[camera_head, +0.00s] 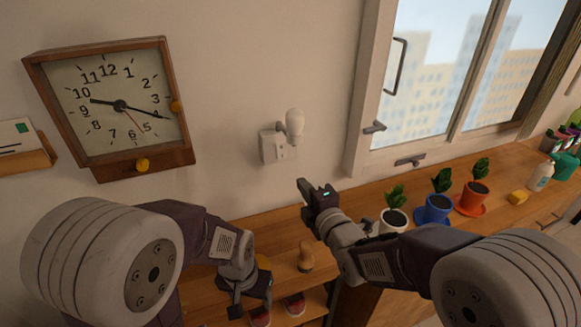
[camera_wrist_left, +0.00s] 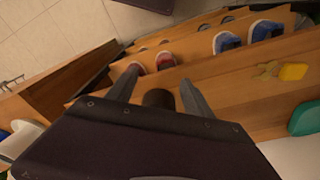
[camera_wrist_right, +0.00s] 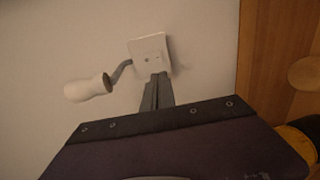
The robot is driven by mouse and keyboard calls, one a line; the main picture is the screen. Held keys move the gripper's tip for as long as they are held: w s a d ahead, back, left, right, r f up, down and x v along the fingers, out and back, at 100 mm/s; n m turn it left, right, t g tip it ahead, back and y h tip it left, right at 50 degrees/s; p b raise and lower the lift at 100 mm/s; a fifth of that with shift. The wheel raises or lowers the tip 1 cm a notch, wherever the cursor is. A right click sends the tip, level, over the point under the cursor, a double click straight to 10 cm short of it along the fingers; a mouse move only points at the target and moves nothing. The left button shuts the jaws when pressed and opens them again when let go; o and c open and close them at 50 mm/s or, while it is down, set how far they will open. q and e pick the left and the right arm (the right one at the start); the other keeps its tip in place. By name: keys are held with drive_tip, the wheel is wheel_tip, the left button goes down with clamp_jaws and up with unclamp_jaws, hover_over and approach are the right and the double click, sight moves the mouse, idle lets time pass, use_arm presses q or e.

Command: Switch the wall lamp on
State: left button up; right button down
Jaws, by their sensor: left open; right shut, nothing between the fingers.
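The bulb shows no clear glow. My right gripper (camera_head: 302,184) is shut and empty, below and right of the plate. In its wrist view its fingertips (camera_wrist_right: 158,78) overlap the plate's lower edge; I cannot tell whether they touch. My left gripper (camera_head: 250,306) is open and empty, low over the wooden shelf, far from the lamp.
A wooden clock (camera_head: 118,105) hangs left of the lamp. A window (camera_head: 440,75) is on the right. Potted plants (camera_head: 437,208) stand on the wooden counter (camera_head: 340,200). A small brown wooden object (camera_head: 305,257) stands between my arms. Shoes (camera_wrist_left: 232,40) sit on racks below.

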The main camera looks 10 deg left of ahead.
sight(283, 157)
drive_tip(key=p+x, duration=0.2)
drive_tip(key=x, duration=1.1)
drive_tip(key=shift+w+a+r, duration=0.1)
drive_tip(key=shift+w, duration=0.05)
drive_tip(key=shift+w+a, duration=0.15)
drive_tip(key=shift+w, duration=0.05)
drive_tip(key=shift+f, duration=0.25)
drive_tip(key=shift+w+r, duration=0.1)
